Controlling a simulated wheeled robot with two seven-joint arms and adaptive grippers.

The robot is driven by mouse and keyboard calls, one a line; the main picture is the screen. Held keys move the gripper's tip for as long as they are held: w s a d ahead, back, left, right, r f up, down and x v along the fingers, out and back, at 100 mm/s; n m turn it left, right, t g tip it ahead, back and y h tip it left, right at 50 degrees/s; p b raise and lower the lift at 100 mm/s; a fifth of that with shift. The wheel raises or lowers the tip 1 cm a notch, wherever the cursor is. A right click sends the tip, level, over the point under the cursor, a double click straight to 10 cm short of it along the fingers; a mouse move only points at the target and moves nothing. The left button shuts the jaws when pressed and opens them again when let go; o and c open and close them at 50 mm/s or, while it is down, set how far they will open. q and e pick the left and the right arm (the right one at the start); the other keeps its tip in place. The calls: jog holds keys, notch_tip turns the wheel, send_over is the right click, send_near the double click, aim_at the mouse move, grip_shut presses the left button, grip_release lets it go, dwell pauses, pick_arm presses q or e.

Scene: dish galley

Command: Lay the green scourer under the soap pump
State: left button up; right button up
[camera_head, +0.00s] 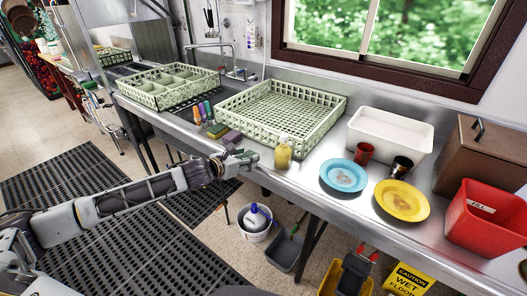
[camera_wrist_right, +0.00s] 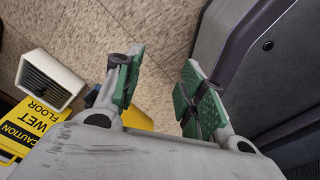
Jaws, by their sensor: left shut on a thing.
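The soap pump (camera_head: 283,156), a yellow bottle, stands upright near the front edge of the steel counter. My left gripper (camera_head: 246,157) is just left of it at the counter edge, shut on a small green piece that I take for the green scourer; the green finger pads make its outline hard to tell. The held piece is beside the pump, not visibly beneath it. My right gripper (camera_wrist_right: 160,92) is open and empty in the right wrist view, above the floor.
Two sponges, one olive (camera_head: 217,131) and one purplish (camera_head: 231,137), lie behind the left gripper. Upright coloured bottles (camera_head: 203,112) stand farther left. A large rack (camera_head: 322,102) stands behind the pump. A blue plate (camera_head: 343,176) and yellow plate (camera_head: 402,201) lie to the right.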

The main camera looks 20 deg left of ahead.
aim_at(252, 153)
pick_arm(q)
jog(key=shift+w+d+r, duration=0.1)
jog(key=shift+w+d, duration=0.25)
jog(key=shift+w, duration=0.5)
jog(key=shift+w+d, duration=0.15)
jog(key=shift+w, duration=0.25)
jog(key=shift+w+d, duration=0.15)
jog(key=shift+w, duration=0.25)
jog(key=w, duration=0.2)
jog(key=w+d, duration=0.1)
jog(key=w, duration=0.1)
jog(key=w+d, duration=0.1)
jog(key=w, duration=0.1)
jog(key=shift+w+d, duration=0.1)
jog(key=shift+d, duration=0.05)
jog(key=shift+w+d, duration=0.15)
jog(key=shift+w, duration=0.25)
jog(key=shift+f, duration=0.35)
notch_tip(252, 153, down, 2)
jog(key=shift+f, duration=0.5)
pick_arm(e)
jog(key=shift+s+a, duration=0.3)
jog(key=shift+a, duration=0.05)
